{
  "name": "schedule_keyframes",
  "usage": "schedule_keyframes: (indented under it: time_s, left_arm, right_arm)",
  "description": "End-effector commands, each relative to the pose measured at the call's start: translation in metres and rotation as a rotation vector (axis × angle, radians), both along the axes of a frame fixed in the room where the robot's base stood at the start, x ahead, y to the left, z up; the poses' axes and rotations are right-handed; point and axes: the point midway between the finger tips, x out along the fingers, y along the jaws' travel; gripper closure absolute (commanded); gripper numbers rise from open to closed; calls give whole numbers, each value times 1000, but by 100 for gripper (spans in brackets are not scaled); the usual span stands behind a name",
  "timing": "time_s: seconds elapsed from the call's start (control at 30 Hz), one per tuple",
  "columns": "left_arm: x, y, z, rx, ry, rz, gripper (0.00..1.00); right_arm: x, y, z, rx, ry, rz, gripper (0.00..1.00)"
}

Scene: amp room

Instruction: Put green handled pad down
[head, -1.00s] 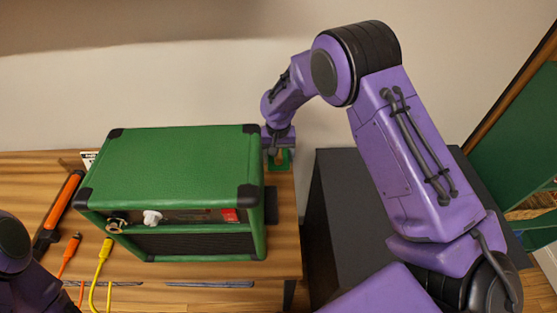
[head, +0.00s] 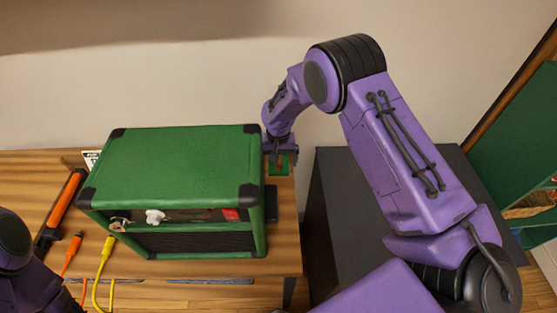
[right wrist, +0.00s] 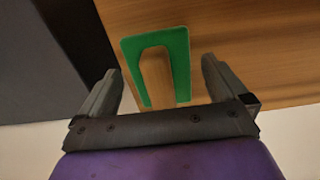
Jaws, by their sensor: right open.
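The green handled pad (head: 284,166) lies on the wooden table, right of the green amp and near the table's right edge. My right gripper (head: 283,150) is just above the pad. In the right wrist view my right gripper (right wrist: 160,85) is open, its fingers on both sides of the handle and apart from it. Part of my left arm shows at the lower left; its gripper is out of view.
The green amp (head: 180,165) with black corners fills the middle of the table (head: 284,225). An orange tool (head: 60,208), an orange cable plug (head: 73,250) and a yellow cable plug (head: 105,255) lie at the left. A dark cabinet (head: 335,200) stands right of the table.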

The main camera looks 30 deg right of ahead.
Motion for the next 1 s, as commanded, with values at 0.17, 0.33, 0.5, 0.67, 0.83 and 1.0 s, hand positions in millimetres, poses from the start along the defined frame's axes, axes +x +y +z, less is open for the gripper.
schedule_keyframes:
  time_s: [0.17, 0.33, 0.5, 0.67, 0.83, 1.0]
  left_arm:
    - [0, 0, -7, 0, 0, 0, 43]
    - [0, 0, -12, 0, 0, 0, 43]
    - [0, 0, -13, 0, 0, 0, 43]
    - [0, 0, -14, 0, 0, 0, 43]
    - [0, 0, -13, 0, 0, 0, 43]
    - [0, 0, -13, 0, 0, 0, 43]
  right_arm:
    - [2, 0, 38, 0, -8, 0, 1]
    - [1, 0, 82, 0, -7, 0, 1]
    - [1, 0, 111, 0, -2, 0, 1]
    - [0, 0, 120, 0, 0, 0, 1]
    - [0, 0, 120, 0, 0, 0, 1]
    - [0, 0, 120, 0, 0, 0, 1]
